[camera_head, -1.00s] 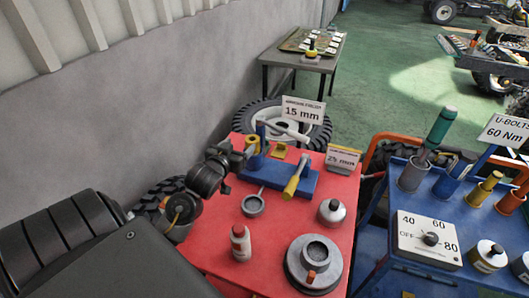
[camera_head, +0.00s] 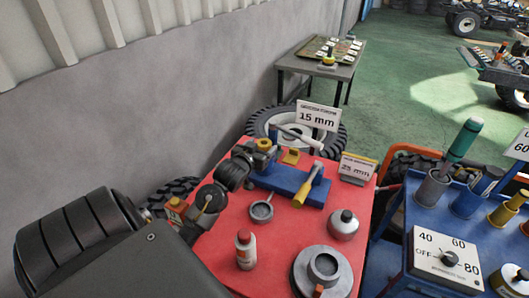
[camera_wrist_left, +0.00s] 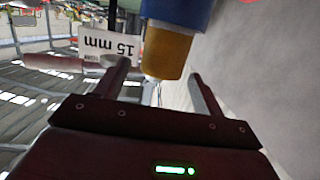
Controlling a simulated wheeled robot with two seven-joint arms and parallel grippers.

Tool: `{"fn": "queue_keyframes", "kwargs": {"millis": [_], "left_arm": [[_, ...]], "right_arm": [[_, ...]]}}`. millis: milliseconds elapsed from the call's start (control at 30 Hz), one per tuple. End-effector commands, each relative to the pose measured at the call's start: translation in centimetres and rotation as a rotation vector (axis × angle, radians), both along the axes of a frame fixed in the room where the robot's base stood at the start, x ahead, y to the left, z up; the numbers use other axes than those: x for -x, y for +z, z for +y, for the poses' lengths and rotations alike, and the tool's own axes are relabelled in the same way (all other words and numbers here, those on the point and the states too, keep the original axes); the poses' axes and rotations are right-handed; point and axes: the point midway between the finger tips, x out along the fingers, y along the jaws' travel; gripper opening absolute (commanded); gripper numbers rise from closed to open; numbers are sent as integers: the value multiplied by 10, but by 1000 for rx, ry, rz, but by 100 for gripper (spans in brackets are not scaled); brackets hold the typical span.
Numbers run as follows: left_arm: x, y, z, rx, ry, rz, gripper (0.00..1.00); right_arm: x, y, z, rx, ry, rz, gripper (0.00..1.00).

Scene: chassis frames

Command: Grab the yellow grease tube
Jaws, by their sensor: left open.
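The yellow grease tube (camera_head: 263,145) stands upright at the back left of the red table, at the left end of a blue rack (camera_head: 290,186). In the left wrist view, which is upside down, the tube's yellow end (camera_wrist_left: 168,52) sticks out of a blue holder (camera_wrist_left: 180,10). My left gripper (camera_head: 256,152) is right beside the tube in the head view, and its fingers are partly hidden. In the wrist view its fingers (camera_wrist_left: 160,78) are open, with the yellow end between or just beyond them; I see no grip on it. My right gripper is not in view.
A red-capped bottle (camera_head: 246,250), a small grey cup (camera_head: 262,211) and a grey canister (camera_head: 344,225) stand on the red table (camera_head: 210,255). A grey wall (camera_head: 140,120) runs close on the left.

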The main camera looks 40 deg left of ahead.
Motion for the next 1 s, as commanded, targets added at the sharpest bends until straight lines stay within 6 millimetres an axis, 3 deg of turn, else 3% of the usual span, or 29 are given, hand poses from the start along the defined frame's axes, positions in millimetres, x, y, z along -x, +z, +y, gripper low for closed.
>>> {"fn": "queue_keyframes", "kwargs": {"millis": [133, 433, 733, 1000], "left_arm": [[-6, 0, 2, 0, 0, 0, 69], [-43, -11, 15, 0, 0, 0, 69], [-47, -13, 17, -1, 0, -1, 69], [-47, -13, 17, 0, 0, 0, 35]], "right_arm": [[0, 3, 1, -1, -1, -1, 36], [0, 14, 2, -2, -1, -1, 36], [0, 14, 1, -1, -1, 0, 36], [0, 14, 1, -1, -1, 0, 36]]}}
